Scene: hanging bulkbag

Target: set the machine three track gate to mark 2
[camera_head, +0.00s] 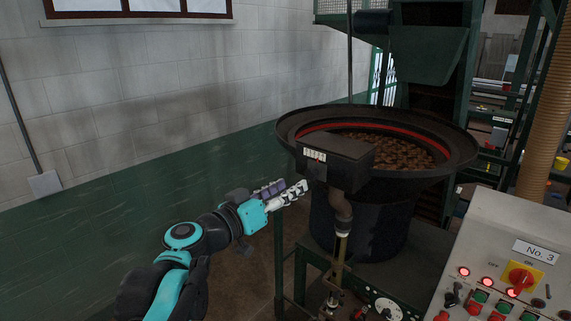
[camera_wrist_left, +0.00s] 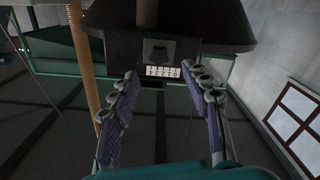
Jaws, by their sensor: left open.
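The black gate box (camera_head: 345,160) sits on the near left rim of the round feeder bowl (camera_head: 455,150). A small white marked plate (camera_head: 315,155) is on its face; its marks are too small to read surely. In the left wrist view the box (camera_wrist_left: 110,45) is straight ahead, with a grey panel and dark shape above the upside-down white plate (camera_wrist_left: 162,72). My left gripper (camera_head: 288,190) is open and empty, just left of the box and slightly below its plate. In the left wrist view its fingers (camera_wrist_left: 168,88) are spread on either side of the plate, apart from the box. My right gripper is out of view.
A grey control panel marked No. 3 (camera_head: 510,240) with lit buttons and a red switch stands at the lower right. A pipe (camera_head: 341,215) runs down below the box. A grey and green wall (camera_head: 120,120) is at the left, with free room before it.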

